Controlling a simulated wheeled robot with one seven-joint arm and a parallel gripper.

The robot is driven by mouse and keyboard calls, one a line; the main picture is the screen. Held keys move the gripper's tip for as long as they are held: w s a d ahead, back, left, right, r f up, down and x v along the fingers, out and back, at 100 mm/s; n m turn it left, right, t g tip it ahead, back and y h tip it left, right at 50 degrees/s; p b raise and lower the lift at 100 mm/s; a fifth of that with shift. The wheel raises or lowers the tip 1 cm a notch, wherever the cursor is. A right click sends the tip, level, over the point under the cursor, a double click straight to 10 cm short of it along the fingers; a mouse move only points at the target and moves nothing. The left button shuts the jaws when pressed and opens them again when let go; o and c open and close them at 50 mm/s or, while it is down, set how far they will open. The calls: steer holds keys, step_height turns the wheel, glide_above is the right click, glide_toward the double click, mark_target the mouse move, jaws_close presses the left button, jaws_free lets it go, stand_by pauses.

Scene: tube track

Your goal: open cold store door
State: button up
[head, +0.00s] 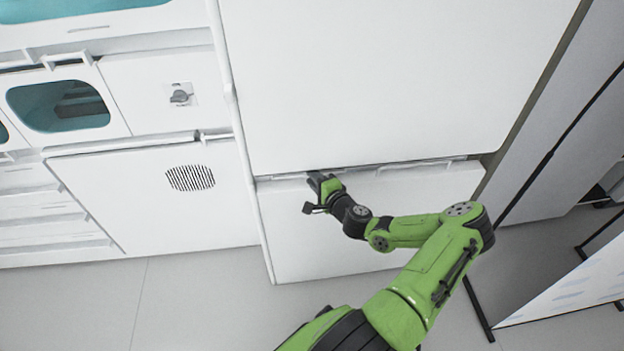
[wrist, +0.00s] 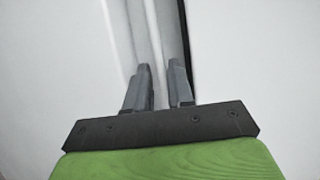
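The cold store is a tall white cabinet with a large upper door (head: 375,80) and a lower front (head: 310,245). Both look closed in the head view, with a narrow recessed seam (head: 410,165) between them. My gripper (head: 322,178) is at the left part of this seam. In the wrist view my gripper's two grey fingers (wrist: 160,85) are apart, pointing at pale strips (wrist: 146,35) beside a dark gap (wrist: 183,28). A pale strip shows between the fingers. I cannot tell whether they touch it. The fingertips are hidden in the head view.
White cabinets to the left have a dark window (head: 58,106), a knob (head: 181,96) and a round vent (head: 190,178). A dark-framed panel (head: 570,280) stands at the right. The grey floor (head: 190,295) is clear at the front left.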

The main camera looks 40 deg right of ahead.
steer(key=shift+w+d+f, duration=0.1)
steer(key=shift+w+d, duration=0.05)
steer(key=shift+w, duration=0.45)
jaws_close()
steer(key=shift+s, duration=0.1)
